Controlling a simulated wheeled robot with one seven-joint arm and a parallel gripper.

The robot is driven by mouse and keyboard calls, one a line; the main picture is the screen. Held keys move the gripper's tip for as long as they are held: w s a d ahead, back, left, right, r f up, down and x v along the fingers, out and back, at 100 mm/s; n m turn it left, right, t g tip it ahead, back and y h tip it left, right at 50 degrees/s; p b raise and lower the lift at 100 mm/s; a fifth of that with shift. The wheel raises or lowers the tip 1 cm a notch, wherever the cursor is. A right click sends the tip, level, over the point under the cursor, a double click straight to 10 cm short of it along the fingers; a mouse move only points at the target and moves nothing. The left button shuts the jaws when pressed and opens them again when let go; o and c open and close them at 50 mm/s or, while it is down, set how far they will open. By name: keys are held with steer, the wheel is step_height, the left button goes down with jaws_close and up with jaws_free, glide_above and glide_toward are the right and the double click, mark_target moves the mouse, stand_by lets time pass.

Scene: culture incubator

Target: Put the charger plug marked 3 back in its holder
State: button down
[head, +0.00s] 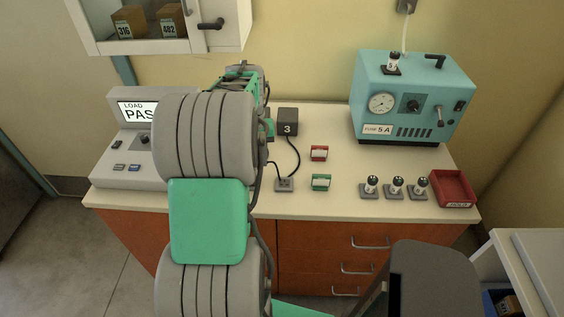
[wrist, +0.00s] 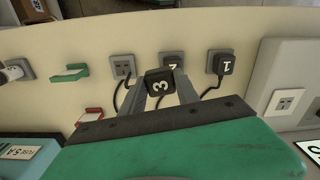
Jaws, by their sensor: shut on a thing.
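The dark charger plug marked 3 (head: 288,126) is off the counter, with its cable running down toward the front. In the wrist view it sits between the two fingers of my gripper (wrist: 160,80), which is shut on it. A square grey holder (wrist: 122,65) with an empty face lies just left of the held plug in the wrist view; this holder is near the counter's front edge in the head view (head: 284,186). In the head view my arm hides the fingers.
Plug 1 (wrist: 226,63) sits in its own holder; plug 2 (wrist: 172,67) is partly hidden behind plug 3. A green clip-like block (head: 321,182) and a red one (head: 319,153) lie right of the holder. A teal machine (head: 410,100) and red tray (head: 453,189) stand farther right.

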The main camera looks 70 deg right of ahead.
steer(key=m, duration=0.2)
glide_above(284, 184)
steer(key=f, duration=0.1)
steer(key=shift+s+d+f, duration=0.1)
steer(key=shift+d, duration=0.05)
steer(key=shift+f, duration=0.1)
steer(key=shift+f+b, duration=2.1)
steer(key=shift+f, duration=0.75)
steer(key=shift+r, duration=0.1)
steer(key=shift+f, duration=0.6)
steer(key=c, duration=0.8)
jaws_free()
